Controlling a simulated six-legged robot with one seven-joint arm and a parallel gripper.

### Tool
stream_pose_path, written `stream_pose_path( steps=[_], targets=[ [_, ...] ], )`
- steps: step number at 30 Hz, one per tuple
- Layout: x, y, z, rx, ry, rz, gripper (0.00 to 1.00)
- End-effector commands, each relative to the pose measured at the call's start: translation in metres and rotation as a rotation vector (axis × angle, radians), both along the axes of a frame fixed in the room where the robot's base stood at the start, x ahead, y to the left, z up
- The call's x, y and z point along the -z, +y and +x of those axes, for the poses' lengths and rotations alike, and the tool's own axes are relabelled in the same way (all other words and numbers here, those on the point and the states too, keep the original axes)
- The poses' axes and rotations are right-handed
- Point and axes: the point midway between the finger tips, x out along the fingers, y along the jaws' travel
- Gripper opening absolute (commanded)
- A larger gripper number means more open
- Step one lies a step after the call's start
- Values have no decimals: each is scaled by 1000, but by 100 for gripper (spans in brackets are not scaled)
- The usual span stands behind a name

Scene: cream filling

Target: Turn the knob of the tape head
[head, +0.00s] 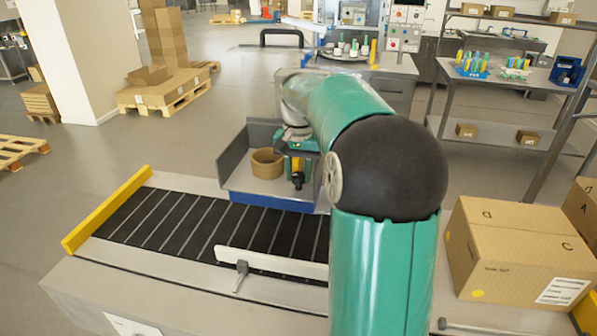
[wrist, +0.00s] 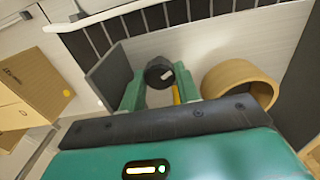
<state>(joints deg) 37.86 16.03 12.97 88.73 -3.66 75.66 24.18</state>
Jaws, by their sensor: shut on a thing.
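The tape head (head: 233,160) is a grey open frame with a blue front edge, standing at the far side of the conveyor. A brown tape roll (head: 267,163) sits in it; the roll is on the right in the wrist view (wrist: 240,84). The black round knob (wrist: 159,73) lies between the two green fingers of my gripper (wrist: 160,88). My gripper is shut on the knob, with a finger on either side. In the head view my gripper (head: 297,170) points down beside the roll, with the black knob (head: 298,181) low at its fingers. My arm hides the frame's right side.
The slatted black conveyor (head: 190,225) has a yellow end bar (head: 107,208) at left and a pale guide rail (head: 270,263) in front. A closed cardboard box (head: 520,255) stands at right. Pallets and shelves are farther back. Open floor lies left of the tape head.

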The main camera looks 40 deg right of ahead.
Motion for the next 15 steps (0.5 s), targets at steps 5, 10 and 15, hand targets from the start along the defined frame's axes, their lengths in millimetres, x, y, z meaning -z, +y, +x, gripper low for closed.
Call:
stream_pose_path(
  steps=[5,10,15],
  targets=[
    [0,0,0,-165,-1,-1,10],
    [0,0,0,-327,-1,-1,10],
    [0,0,0,-489,0,-2,10]
  ],
)
